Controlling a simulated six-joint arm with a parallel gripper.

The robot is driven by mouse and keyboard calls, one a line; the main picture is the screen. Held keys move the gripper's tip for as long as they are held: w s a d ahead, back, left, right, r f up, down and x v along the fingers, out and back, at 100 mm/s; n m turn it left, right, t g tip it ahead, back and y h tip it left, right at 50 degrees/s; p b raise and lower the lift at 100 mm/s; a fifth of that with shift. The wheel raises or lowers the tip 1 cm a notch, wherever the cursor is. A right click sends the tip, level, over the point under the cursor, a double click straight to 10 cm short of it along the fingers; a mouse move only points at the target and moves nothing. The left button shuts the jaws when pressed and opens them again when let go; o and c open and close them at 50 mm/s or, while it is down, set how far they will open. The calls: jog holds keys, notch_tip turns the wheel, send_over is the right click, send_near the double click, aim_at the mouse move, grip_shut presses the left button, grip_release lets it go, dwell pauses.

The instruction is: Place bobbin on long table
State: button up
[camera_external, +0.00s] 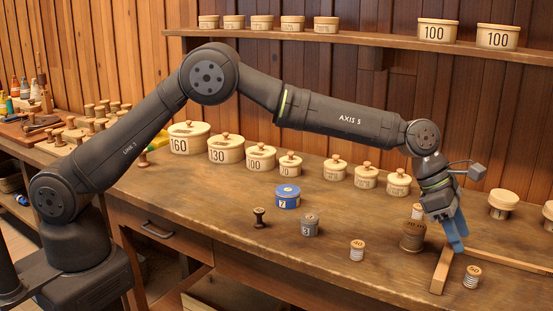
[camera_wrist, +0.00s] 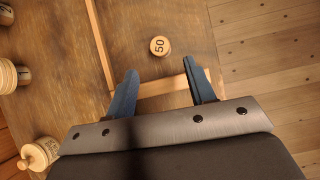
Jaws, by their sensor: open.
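My gripper (camera_external: 461,248) is open, with two blue fingers pointing down over the right part of the long table (camera_external: 200,195). In the wrist view my gripper (camera_wrist: 161,67) has nothing between its fingers. A pale spool marked 50 (camera_wrist: 159,46) stands upright on the table just beyond the fingertips; it also shows in the external view (camera_external: 471,277). A small dark bobbin (camera_external: 259,217) stands on the table left of centre. Nearby stand a blue spool marked 7 (camera_external: 287,197), a grey spool (camera_external: 309,225) and a pale spool (camera_external: 357,251). Which one is the task's bobbin I cannot tell.
Thin wooden strips (camera_external: 441,270) form a corner on the table beside my gripper. A wide brown spool (camera_external: 412,237) stands just left of it. Lidded round boxes (camera_external: 226,149) line the back. The table edge and floor (camera_wrist: 270,60) lie right in the wrist view.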

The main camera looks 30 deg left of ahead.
aim_at(474, 270)
jog(key=shift+v, duration=1.35)
jog(key=shift+f, duration=0.1)
jog(key=x, duration=1.2)
jog(key=shift+r, duration=1.15)
